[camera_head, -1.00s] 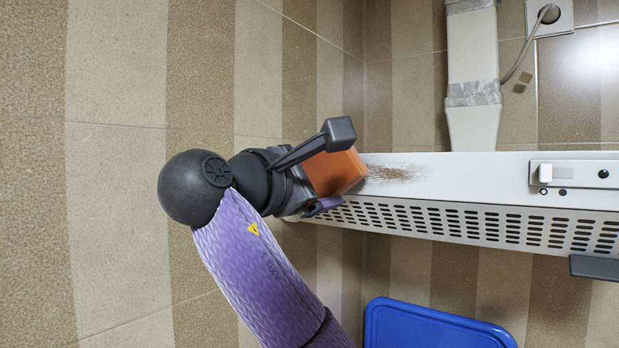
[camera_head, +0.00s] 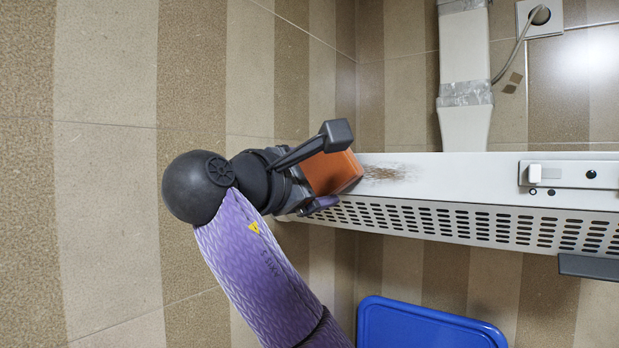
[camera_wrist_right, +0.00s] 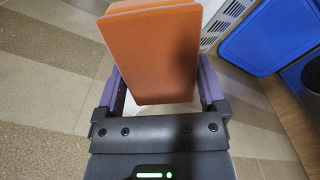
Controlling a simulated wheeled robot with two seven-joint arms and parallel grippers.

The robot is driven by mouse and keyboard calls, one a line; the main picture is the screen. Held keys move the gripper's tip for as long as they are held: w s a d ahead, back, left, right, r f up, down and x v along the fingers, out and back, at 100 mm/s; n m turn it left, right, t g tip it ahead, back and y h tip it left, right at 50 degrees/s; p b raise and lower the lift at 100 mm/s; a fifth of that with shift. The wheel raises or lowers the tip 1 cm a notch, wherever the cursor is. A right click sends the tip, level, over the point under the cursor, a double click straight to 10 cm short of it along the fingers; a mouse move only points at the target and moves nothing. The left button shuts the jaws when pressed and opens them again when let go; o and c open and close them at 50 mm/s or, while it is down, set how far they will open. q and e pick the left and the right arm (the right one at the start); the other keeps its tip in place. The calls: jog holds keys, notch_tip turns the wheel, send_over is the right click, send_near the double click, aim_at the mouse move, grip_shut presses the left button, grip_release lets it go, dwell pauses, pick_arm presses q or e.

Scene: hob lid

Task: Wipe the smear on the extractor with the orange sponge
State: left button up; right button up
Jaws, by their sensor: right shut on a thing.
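The orange sponge (camera_head: 333,173) is held in my right gripper (camera_head: 328,172), which is shut on it. The sponge also fills the top middle of the right wrist view (camera_wrist_right: 152,50), between the gripper's fingers (camera_wrist_right: 158,95). The extractor (camera_head: 450,172) is a white bar with a slotted lower face. The brown smear (camera_head: 387,173) lies on its upper surface near the left end. The sponge is at the extractor's left end, just left of the smear. I cannot tell whether it touches the surface. My left gripper is not in view.
A white duct (camera_head: 464,80) rises behind the extractor. A wall socket with a cable (camera_head: 540,17) is at the upper right. A white control plate (camera_head: 570,174) sits on the extractor's right. A blue panel (camera_head: 425,325) is below. Tiled wall fills the left.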

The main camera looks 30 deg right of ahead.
jog(key=shift+w+d, duration=0.15)
jog(key=shift+d, duration=0.15)
